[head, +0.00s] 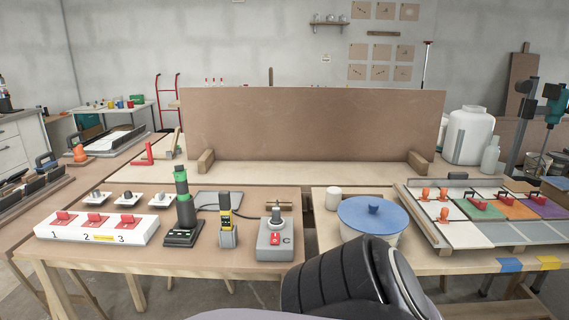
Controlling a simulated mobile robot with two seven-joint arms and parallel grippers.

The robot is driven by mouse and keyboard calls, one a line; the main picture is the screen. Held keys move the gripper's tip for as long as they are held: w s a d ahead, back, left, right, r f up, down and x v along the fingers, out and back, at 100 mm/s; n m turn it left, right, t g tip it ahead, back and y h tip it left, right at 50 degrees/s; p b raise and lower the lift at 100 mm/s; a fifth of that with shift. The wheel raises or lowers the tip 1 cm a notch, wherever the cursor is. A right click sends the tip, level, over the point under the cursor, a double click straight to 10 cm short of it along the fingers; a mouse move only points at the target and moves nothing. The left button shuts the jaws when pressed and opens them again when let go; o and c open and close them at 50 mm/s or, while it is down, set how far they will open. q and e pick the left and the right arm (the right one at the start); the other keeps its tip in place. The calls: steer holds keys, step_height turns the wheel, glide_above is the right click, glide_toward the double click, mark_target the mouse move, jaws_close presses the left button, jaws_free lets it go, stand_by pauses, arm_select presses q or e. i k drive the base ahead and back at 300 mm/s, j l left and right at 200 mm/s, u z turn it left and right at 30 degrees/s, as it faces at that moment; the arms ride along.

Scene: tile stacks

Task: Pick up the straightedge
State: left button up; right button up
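I cannot pick out the straightedge with certainty. A long, thin grey metal strip (418,216) runs along the left edge of the tile board on the right-hand table, and it may be the straightedge or only part of the board's frame. Neither of my grippers is in view. A black, ribbed part of my own body rises at the bottom centre and hides some of the front table edge.
A blue-lidded tub (373,214) and white cup (333,198) stand left of the tile board. The left table holds a numbered switch box (97,229), a black-green device (183,210) and a grey control box (275,240). A brown upright panel (310,125) stands behind.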

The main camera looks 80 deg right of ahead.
mark_target(455, 179)
steer(key=z, duration=3.7)
steer(key=i+l, duration=0.25)
steer(key=l, duration=0.25)
